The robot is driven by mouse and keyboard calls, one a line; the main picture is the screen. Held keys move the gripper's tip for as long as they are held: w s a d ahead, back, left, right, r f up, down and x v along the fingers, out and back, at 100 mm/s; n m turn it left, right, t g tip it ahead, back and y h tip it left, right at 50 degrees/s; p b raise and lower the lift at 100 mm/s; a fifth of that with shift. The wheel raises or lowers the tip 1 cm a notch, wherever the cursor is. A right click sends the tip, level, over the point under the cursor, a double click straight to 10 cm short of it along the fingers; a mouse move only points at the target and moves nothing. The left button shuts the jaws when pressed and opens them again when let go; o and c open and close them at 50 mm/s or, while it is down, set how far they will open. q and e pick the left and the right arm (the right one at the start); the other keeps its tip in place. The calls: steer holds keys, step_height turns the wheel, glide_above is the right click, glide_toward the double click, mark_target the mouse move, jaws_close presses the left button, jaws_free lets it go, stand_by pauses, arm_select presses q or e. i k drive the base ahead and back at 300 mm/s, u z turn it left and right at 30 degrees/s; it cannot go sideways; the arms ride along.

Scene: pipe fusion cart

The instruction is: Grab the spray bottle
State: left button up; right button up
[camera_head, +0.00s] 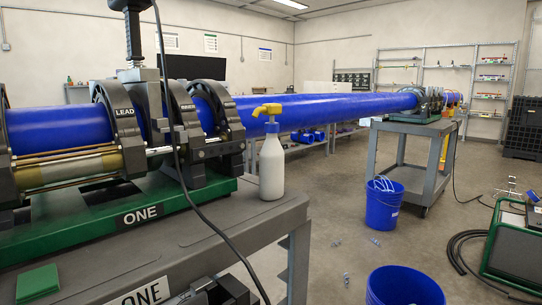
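The spray bottle (271,160) has a white body and a yellow spray head. It stands upright on the corner of the grey cart (213,228), to the right of the black and green pipe fusion machine (140,150). Its spray head overlaps the blue pipe behind it in the picture. Neither of my grippers shows in the head view.
A long blue pipe (340,107) runs from the machine to a second cart (407,150) at the back. A black cable (205,215) hangs in front of the machine. Blue buckets (383,205) stand on the floor. A green pad (38,282) lies at the cart's front left.

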mark_target(272, 155)
steer(key=k, duration=0.5)
steer(key=z, duration=0.95)
steer(key=i, duration=1.05)
steer(key=u, duration=1.8)
